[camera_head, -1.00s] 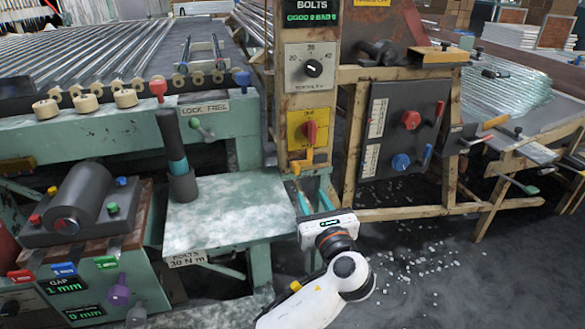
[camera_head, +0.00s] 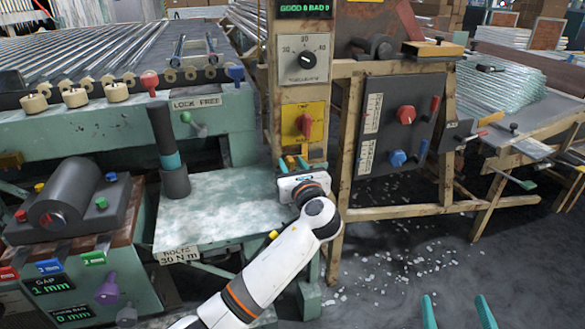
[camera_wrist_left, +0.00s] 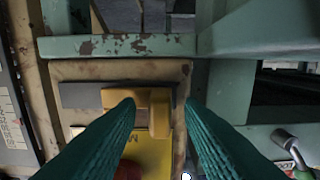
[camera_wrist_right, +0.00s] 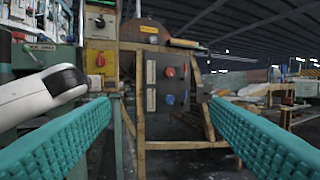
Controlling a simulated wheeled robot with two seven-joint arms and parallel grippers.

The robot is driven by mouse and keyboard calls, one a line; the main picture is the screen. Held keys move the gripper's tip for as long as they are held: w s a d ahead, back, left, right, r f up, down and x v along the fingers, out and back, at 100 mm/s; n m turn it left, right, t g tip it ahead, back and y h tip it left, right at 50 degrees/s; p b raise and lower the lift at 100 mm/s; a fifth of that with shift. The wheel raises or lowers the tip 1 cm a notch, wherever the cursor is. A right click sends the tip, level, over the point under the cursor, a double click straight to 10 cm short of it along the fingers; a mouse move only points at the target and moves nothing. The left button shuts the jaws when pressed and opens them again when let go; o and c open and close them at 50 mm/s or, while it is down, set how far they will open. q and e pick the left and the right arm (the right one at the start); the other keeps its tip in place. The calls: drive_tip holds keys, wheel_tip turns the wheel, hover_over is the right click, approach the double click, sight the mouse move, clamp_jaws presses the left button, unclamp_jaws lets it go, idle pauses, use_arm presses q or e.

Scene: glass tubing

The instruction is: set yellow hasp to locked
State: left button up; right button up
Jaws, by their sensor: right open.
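The yellow hasp (camera_wrist_left: 158,112) shows in the left wrist view as an L-shaped yellow piece on a worn beige post, beside a yellow plate (camera_wrist_left: 152,152). My left gripper (camera_wrist_left: 160,104) is open, its teal fingertips in front of the hasp and to either side of its upright part. I cannot tell whether they touch it. In the head view my left gripper (camera_head: 292,163) is at the post below the red knob (camera_head: 304,125) and mostly hides the hasp. My right gripper (camera_head: 458,308) is open and empty at the lower right, well away from the post.
A dark panel (camera_head: 378,110) with red and blue knobs stands right of the post. A green bench (camera_head: 225,205) with a dark upright tool (camera_head: 168,150) is to the left. Glass bits litter the floor at right. Free room surrounds my right gripper.

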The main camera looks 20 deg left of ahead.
use_arm(q)
clamp_jaws()
drive_tip(key=shift+d+r, duration=0.1)
drive_tip(key=w+d+p, duration=0.1)
drive_tip(key=d+p, duration=0.1)
drive_tip(key=shift+w+d+p, duration=0.1)
drive_tip(key=shift+w+p, duration=0.1)
drive_tip(key=shift+p, duration=0.1)
use_arm(e)
drive_tip(key=s+d+f+g+h, duration=0.1)
drive_tip(key=d+f+g+h, duration=0.1)
drive_tip(key=f+g, duration=0.4)
wheel_tip(320, 180, down, 3)
drive_tip(key=shift+s+d+f+g, duration=0.1)
drive_tip(key=shift+s+d+g, duration=0.15)
drive_tip(key=shift+d+g, duration=0.25)
drive_tip(key=shift+d, duration=0.1)
use_arm(q)
unclamp_jaws()
drive_tip(key=shift+w+d, duration=0.1)
drive_tip(key=shift+d, duration=0.05)
use_arm(e)
drive_tip(key=shift+d, duration=0.1)
